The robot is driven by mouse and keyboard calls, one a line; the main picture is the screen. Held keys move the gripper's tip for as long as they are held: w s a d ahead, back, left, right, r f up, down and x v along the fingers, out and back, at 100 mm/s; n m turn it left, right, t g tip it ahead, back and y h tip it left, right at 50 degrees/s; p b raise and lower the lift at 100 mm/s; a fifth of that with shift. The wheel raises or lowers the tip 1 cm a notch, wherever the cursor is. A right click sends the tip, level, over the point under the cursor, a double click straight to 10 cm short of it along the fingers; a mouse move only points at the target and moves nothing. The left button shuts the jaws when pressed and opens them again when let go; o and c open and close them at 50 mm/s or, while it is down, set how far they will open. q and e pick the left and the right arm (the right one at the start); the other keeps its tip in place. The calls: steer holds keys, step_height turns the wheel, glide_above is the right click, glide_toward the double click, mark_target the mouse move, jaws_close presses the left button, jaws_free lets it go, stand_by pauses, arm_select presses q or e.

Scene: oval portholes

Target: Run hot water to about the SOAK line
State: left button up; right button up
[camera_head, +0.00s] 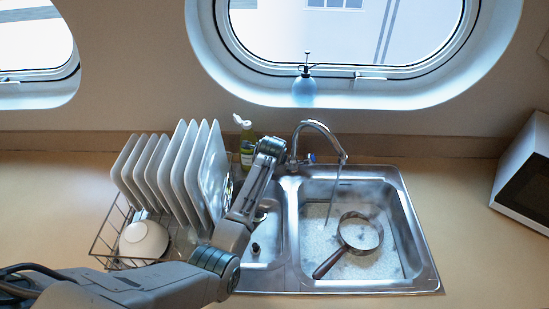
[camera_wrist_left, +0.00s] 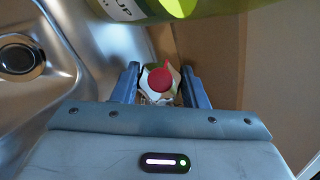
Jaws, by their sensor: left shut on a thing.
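The tap (camera_head: 322,127) arches over the right basin (camera_head: 420,250) of the steel sink. A thin stream of water (camera_head: 330,200) falls from its spout. The basin holds whitish, foamy water (camera_head: 318,245) and a round pan (camera_head: 361,233) with its handle toward the front left. I cannot make out a SOAK line. My left gripper (camera_head: 272,150) is at the left side of the tap base. In the left wrist view my left gripper (camera_wrist_left: 162,88) is shut around a tap knob with a red cap (camera_wrist_left: 160,79). A blue-marked knob (camera_head: 311,158) is right of the tap base. My right gripper is not in view.
A rack (camera_head: 103,245) of plates (camera_head: 178,165) and a bowl (camera_head: 144,239) is left of the sink. A white appliance (camera_head: 522,175) stands at right.

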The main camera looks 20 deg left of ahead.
arm_select(q)
steer(key=shift+s+f+m+t, duration=0.1)
steer(key=shift+m+t, duration=0.8)
steer(key=shift+m, duration=0.1)
steer(key=shift+m+t+h, duration=0.6)
steer(key=shift+m+t, duration=0.1)
steer(key=shift+m, duration=0.3)
steer(key=o, duration=1)
steer(key=shift+d, duration=0.1)
steer(key=shift+c, duration=0.2)
